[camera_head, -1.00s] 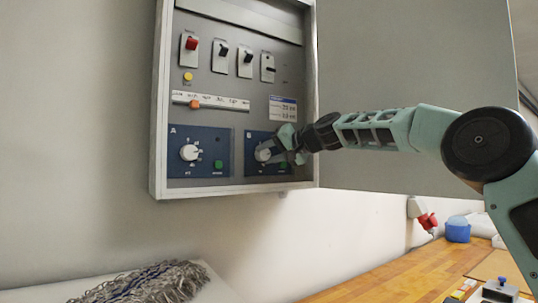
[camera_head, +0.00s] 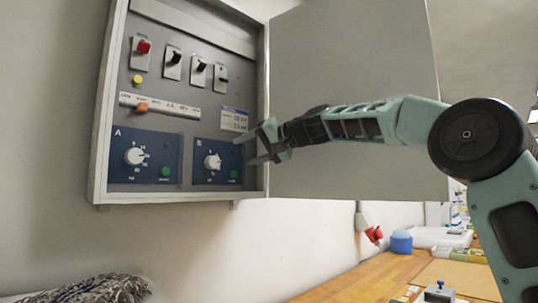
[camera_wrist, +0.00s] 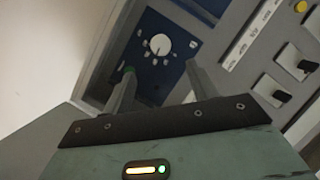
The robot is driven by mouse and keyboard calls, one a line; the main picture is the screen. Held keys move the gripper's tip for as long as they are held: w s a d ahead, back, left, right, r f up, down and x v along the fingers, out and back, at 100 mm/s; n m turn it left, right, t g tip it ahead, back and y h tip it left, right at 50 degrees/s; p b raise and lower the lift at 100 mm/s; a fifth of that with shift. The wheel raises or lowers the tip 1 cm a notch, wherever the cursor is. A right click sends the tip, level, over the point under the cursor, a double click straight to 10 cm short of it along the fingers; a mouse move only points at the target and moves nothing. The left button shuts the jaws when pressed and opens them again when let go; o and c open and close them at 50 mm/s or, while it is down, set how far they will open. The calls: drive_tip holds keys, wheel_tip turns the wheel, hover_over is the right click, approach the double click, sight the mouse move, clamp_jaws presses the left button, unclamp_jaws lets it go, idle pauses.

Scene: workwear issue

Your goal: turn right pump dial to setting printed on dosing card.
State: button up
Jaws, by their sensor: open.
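The right pump dial (camera_head: 212,161), a white knob on the blue panel marked B, is in the lower right of the open cabinet. It also shows in the wrist view (camera_wrist: 160,44), ahead of the fingers. My gripper (camera_head: 250,149) is open and empty, to the right of the dial and apart from it. In the wrist view its fingers (camera_wrist: 158,82) are spread below the dial. The dosing card (camera_head: 234,119), white with a blue header, is fixed above panel B; its print is too small to read surely. The left dial (camera_head: 134,156) sits on panel A.
The cabinet door (camera_head: 350,100) stands open behind my arm. Above the dials are a slider with an orange knob (camera_head: 142,107), several switches and a red knob (camera_head: 143,46). Green buttons (camera_head: 233,174) sit beside the dials. A wooden bench (camera_head: 350,280) lies below right.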

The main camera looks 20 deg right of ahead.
drive_tip(key=b+v, duration=0.2)
drive_tip(key=v, duration=0.4)
drive_tip(key=shift+s, duration=0.2)
drive_tip(key=shift+d+r, duration=0.1)
drive_tip(key=shift+d, duration=0.05)
